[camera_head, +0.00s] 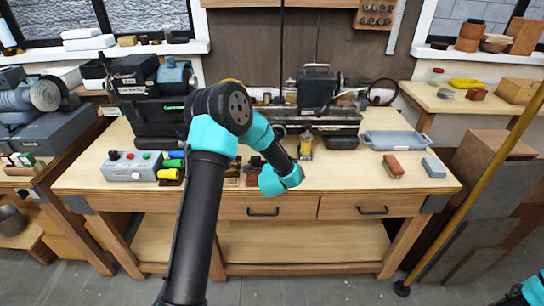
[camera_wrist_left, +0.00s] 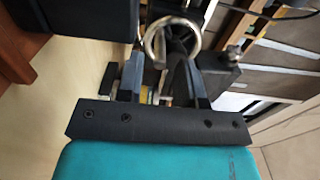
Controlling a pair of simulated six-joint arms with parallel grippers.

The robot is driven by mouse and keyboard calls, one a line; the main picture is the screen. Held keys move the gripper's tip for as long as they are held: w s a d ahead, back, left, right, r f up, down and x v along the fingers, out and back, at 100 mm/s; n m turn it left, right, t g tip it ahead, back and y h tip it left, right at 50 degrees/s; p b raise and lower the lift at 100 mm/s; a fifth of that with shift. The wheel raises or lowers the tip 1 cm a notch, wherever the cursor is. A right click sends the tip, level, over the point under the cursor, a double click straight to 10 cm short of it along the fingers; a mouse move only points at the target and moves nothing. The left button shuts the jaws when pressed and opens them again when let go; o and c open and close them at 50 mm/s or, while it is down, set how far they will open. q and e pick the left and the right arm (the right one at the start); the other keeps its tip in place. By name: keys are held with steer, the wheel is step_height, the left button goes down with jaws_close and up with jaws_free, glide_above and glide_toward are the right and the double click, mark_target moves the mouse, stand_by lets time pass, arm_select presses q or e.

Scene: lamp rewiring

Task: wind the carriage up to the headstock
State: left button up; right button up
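A small dark lathe (camera_head: 335,118) stands at the back of the workbench; its tall dark block (camera_head: 318,88) rises above the bed. I cannot tell the headstock from the carriage with certainty. A shiny metal ring, like a handwheel rim (camera_wrist_left: 172,34), shows in the left wrist view just beyond my left gripper (camera_wrist_left: 163,62). Its two dark fingers are spread, with the ring ahead of and between their tips; contact is unclear. In the head view my left arm hides its own fingers and part of the lathe front. My right gripper (camera_head: 512,296) is barely in at the bottom right corner.
On the workbench (camera_head: 340,185) are a grey control box (camera_head: 130,166), a blue-grey tray (camera_head: 394,140), a reddish-brown block (camera_head: 393,166) and a grey block (camera_head: 433,167). A dark machine (camera_head: 155,110) stands at the left. The bench front right of my left arm is mostly clear.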

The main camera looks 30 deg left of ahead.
arm_select(q)
steer(key=shift+w+a, duration=0.25)
steer(key=shift+w, duration=0.2)
steer(key=c, duration=0.6)
steer(key=shift+w+d+f, duration=0.3)
steer(key=shift+d+f, duration=0.05)
steer(key=shift+d, duration=0.15)
steer(key=shift+w+d+f, duration=0.15)
steer(key=shift+w+d, duration=0.15)
steer(key=shift+d, duration=0.15)
steer(key=shift+d, duration=0.15)
